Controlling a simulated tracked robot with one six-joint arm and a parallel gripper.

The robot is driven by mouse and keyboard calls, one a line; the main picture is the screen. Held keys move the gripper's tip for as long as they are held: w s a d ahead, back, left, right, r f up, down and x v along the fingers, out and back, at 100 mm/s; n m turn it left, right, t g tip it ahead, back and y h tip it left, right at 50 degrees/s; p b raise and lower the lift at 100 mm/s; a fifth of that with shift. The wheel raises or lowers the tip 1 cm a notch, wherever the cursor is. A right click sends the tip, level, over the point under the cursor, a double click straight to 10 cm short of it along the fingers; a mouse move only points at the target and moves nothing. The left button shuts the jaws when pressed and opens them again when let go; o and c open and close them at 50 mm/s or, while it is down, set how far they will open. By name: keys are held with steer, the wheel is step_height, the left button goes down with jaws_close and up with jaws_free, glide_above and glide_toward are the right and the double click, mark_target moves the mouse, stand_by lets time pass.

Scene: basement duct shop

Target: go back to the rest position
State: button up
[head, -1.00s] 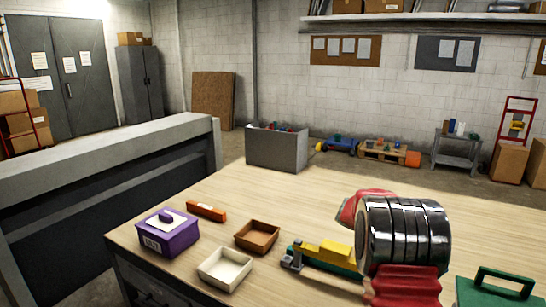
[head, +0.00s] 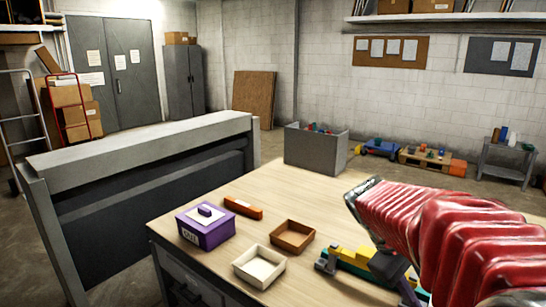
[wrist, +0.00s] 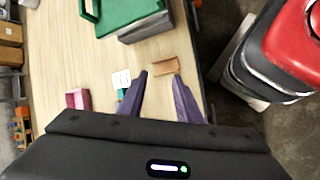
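My gripper (wrist: 160,77) shows in the wrist view with its two dark purple fingers spread apart, and nothing is gripped between them. It points down over the pale wooden bench near one edge. A small brown piece (wrist: 157,68) lies on the bench around and beyond the fingertips. In the head view my red-sleeved arm reaches in from the right and covers part of the bench. The gripper's fingers cannot be clearly made out there.
The bench (head: 340,209) holds a purple lidded box (head: 206,232), an orange bar (head: 243,207), a brown tray (head: 310,246), a cream tray (head: 238,265) and a yellow-green object (head: 350,262) beside my arm. A green case (wrist: 130,15) shows in the wrist view. A grey machine (head: 140,140) stands left.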

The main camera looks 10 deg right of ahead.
steer(key=s+a+m+t+y, duration=0.2)
steer(key=s+a+t+y, duration=0.1)
steer(key=a, duration=0.8)
steer(key=s+a+m+t+y, duration=0.2)
steer(key=s+a+t+y, duration=0.1)
steer(key=a, duration=0.8)
steer(key=shift+s+a+f+t, duration=0.25)
steer(key=shift+s+a+t, duration=0.1)
steer(key=shift+s+t, duration=0.6)
steer(key=shift+s+d, duration=0.15)
